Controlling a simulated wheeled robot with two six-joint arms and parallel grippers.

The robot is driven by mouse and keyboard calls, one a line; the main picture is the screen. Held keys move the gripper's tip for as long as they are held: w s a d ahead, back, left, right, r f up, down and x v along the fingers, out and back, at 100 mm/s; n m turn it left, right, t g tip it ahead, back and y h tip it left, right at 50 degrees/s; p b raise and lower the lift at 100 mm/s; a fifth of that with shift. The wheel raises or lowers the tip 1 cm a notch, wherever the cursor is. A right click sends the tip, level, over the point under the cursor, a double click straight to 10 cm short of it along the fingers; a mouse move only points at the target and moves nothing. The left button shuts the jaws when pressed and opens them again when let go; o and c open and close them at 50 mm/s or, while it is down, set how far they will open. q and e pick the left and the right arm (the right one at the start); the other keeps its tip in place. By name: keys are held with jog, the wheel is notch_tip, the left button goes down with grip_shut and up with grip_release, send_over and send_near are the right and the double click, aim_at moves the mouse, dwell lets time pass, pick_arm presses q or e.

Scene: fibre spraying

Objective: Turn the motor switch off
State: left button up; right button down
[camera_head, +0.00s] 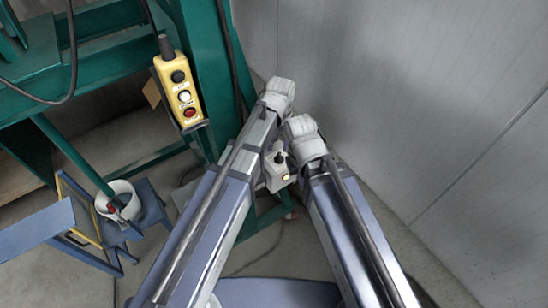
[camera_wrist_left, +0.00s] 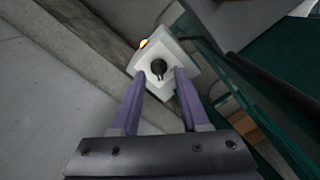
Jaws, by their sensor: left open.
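The motor switch is a small white box with a black rotary knob. The box (camera_head: 277,179) shows between my two arms in the head view, its small lamp (camera_head: 286,176) glowing. In the left wrist view the box (camera_wrist_left: 181,82) is ahead, with the knob (camera_wrist_left: 158,67) facing me and the lamp (camera_wrist_left: 143,43) lit orange. My left gripper (camera_wrist_left: 159,76) is open, its purple fingertips on either side of the knob in the picture. I cannot tell whether they touch it. My right gripper is not in view.
A yellow button pendant (camera_head: 168,72) hangs by the green machine frame (camera_head: 212,60) at left. A white bucket (camera_head: 128,190) stands on a blue stand (camera_head: 150,205) at lower left. Grey wall panels (camera_head: 440,80) close off the right side.

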aim_at(279, 156)
pick_arm(q)
jog(key=shift+w+d+f+n, duration=0.15)
jog(key=shift+w+f, duration=0.1)
jog(key=shift+w, duration=0.3)
jog(key=shift+w+d+f+n, duration=0.15)
jog(key=shift+w+f, duration=0.1)
jog(key=shift+w, duration=0.3)
jog(key=shift+w+a, duration=0.1)
jog(key=shift+w, duration=0.25)
pick_arm(e)
jog(key=shift+s+a+f, duration=0.15)
jog(key=shift+a+f, duration=0.35)
jog(key=shift+a, duration=0.1)
pick_arm(q)
jog(key=shift+f+b, duration=0.1)
jog(key=shift+b, duration=0.2)
pick_arm(e)
jog(key=shift+f, duration=0.1)
pick_arm(q)
notch_tip(279, 156, down, 8)
jog(key=b, duration=0.7)
jog(key=shift+b, duration=0.35)
jog(key=shift+r, duration=0.2)
pick_arm(e)
notch_tip(279, 156, down, 8)
jog(key=shift+r, duration=0.2)
pick_arm(q)
grip_shut()
